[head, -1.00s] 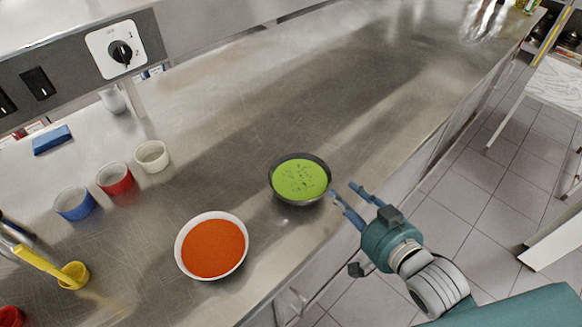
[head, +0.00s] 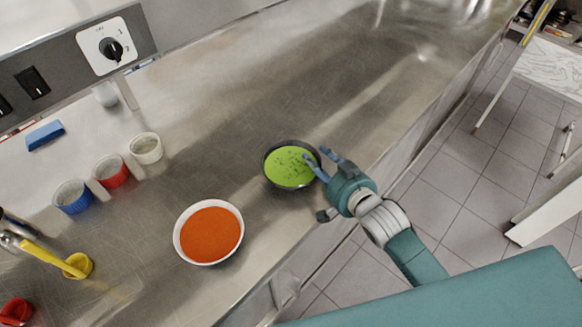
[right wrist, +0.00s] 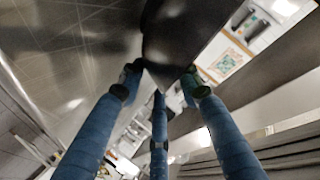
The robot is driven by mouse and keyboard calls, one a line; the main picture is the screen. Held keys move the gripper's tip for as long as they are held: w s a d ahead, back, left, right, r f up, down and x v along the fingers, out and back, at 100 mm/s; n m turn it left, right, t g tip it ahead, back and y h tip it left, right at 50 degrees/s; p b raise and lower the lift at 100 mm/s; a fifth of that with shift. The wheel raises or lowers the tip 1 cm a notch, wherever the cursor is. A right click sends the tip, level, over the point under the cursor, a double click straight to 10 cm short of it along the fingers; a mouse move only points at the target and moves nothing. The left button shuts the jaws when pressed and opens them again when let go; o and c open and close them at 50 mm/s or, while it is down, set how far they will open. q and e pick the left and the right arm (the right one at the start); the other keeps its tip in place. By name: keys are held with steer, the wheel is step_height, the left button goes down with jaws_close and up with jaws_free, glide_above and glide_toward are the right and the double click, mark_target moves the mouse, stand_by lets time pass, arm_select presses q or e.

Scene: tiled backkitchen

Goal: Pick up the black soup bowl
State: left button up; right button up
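The black soup bowl (head: 266,172) stands upright on the steel counter, filled with green soup (head: 288,168). My right gripper (head: 315,153) is at the bowl's right side, with one finger over the rim and another just outside it. Its fingers look spread. In the right wrist view the dark bowl (right wrist: 185,30) fills the top middle, with its edge at the fingertips (right wrist: 160,82). I cannot tell whether the fingers touch it. My left gripper is not in view.
A white bowl of orange soup (head: 177,240) stands close by at the lower left. The steel counter (head: 300,80) is clear behind the bowl. Its front edge is near my right arm.

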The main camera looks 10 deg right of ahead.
steer(key=shift+s, duration=0.1)
jaws_close()
steer(key=shift+r, duration=0.2)
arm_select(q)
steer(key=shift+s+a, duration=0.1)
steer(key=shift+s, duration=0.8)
